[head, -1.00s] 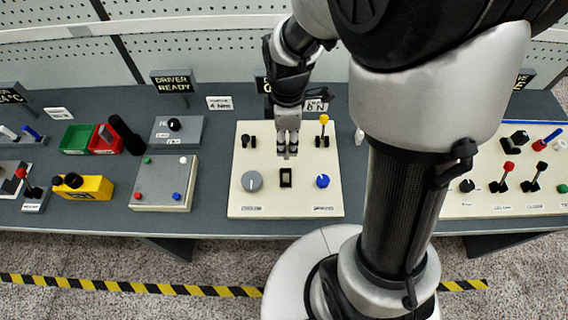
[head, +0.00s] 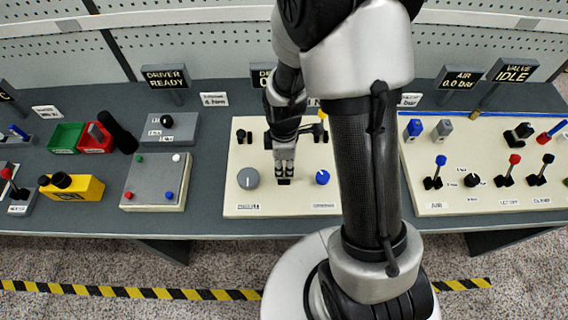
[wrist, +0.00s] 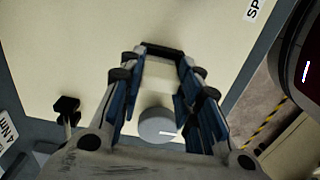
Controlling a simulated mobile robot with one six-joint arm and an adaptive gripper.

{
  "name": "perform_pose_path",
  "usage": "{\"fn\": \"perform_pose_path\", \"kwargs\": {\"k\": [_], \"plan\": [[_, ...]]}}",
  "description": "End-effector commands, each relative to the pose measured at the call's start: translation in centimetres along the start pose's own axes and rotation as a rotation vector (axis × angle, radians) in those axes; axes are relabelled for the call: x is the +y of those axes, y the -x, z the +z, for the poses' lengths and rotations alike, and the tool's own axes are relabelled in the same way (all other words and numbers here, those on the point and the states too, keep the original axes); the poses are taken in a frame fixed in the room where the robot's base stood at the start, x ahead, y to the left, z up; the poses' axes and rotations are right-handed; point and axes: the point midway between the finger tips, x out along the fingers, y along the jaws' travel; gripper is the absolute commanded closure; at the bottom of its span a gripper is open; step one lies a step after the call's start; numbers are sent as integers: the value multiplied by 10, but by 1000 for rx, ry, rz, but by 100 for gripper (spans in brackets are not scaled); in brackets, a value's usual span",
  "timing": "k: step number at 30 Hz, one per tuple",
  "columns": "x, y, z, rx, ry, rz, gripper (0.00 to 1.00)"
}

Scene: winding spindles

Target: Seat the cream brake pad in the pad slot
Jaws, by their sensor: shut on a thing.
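My gripper (head: 284,172) is low over the cream panel (head: 237,204), at the black pad slot (head: 284,182), and partly covers it. In the wrist view my gripper (wrist: 160,70) has its two fingers shut on the cream brake pad (wrist: 160,76). A black bar, apparently the edge of the slot (wrist: 166,50), shows just past the fingertips. The pad is hard to tell from the cream panel behind it. I cannot tell whether it touches the slot.
A grey knob (head: 248,179) and a blue knob (head: 322,177) flank the slot. The grey box (head: 157,182) and yellow block (head: 75,187) are to the left. Another panel with levers (head: 470,205) is to the right.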

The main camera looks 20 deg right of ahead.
Motion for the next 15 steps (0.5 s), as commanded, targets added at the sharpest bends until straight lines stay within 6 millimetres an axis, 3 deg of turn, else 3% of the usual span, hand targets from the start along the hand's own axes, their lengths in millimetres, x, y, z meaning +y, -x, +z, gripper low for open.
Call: {"fn": "perform_pose_path", "kwargs": {"k": [8,9,15], "plan": [[0,-4,0,0,0,1,89],[0,-3,0,0,0,1,66],[0,-2,0,0,0,1,53]]}}
